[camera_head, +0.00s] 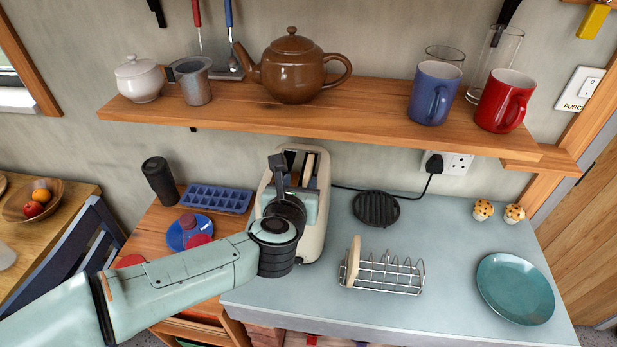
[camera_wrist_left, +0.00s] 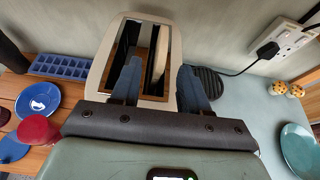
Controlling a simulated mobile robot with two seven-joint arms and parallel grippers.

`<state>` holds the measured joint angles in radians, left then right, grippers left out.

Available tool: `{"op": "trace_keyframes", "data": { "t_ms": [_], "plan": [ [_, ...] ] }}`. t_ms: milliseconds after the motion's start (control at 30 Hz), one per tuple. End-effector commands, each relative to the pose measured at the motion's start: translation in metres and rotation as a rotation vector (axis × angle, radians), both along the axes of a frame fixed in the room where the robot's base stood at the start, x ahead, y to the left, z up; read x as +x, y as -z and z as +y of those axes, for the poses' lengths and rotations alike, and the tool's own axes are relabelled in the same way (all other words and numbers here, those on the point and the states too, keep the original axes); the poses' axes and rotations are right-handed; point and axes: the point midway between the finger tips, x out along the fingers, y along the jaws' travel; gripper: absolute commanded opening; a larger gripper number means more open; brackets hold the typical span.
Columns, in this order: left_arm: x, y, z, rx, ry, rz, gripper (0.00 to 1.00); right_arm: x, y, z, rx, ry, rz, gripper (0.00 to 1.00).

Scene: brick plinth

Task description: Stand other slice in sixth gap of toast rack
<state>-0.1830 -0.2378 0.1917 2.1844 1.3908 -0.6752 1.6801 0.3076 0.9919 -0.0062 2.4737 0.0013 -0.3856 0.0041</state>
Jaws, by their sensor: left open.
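The cream toaster (camera_head: 318,222) stands on the counter, partly hidden by my left arm. A pale bread slice (camera_head: 308,167) stands in its right-hand slot; the slice also shows in the left wrist view (camera_wrist_left: 161,58). My left gripper (camera_head: 279,172) is over the toaster, open. In the left wrist view its two dark fingers (camera_wrist_left: 158,78) are spread over the slot opening, one on each side, with the slice beyond them nearer the right finger. Contact cannot be told. The wire toast rack (camera_head: 390,276) stands to the right, with another slice (camera_head: 353,262) upright at its left end; its other gaps look empty.
A black round trivet (camera_head: 376,208) and a cord lie behind the rack. A wooden shelf (camera_head: 340,115) with teapot and mugs overhangs the counter. A blue ice tray (camera_head: 216,199) is left of the toaster.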

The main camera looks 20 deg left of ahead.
Motion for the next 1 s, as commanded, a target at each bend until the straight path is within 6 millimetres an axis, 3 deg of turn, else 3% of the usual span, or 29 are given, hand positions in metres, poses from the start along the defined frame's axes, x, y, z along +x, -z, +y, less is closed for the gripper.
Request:
{"op": "trace_keyframes", "data": {
  "t_ms": [100, 367, 633, 967, 1000],
  "plan": [
    [0.02, 0.009, 0.005, 0.002, -0.001, 0.004, 0.45, 0.0, 0.0, 0.0, 0.0, 0.0, 0.0, 0.43],
    [0.038, 0.016, 0.009, 0.004, 0.001, 0.002, 0.45, 0.001, -0.001, 0.0, 0.001, 0.0, -0.002, 0.43],
    [0.074, 0.029, 0.015, 0.003, 0.0, 0.002, 0.45, 0.006, -0.008, 0.0, 0.0, -0.001, -0.007, 0.43],
    [0.081, 0.032, 0.017, 0.004, 0.001, 0.001, 0.45, 0.006, -0.008, 0.0, 0.0, -0.001, -0.007, 0.43],
    [0.081, 0.032, 0.017, 0.004, 0.001, 0.001, 0.35, 0.006, -0.008, 0.0, 0.0, -0.001, -0.007, 0.43]
  ]
}}
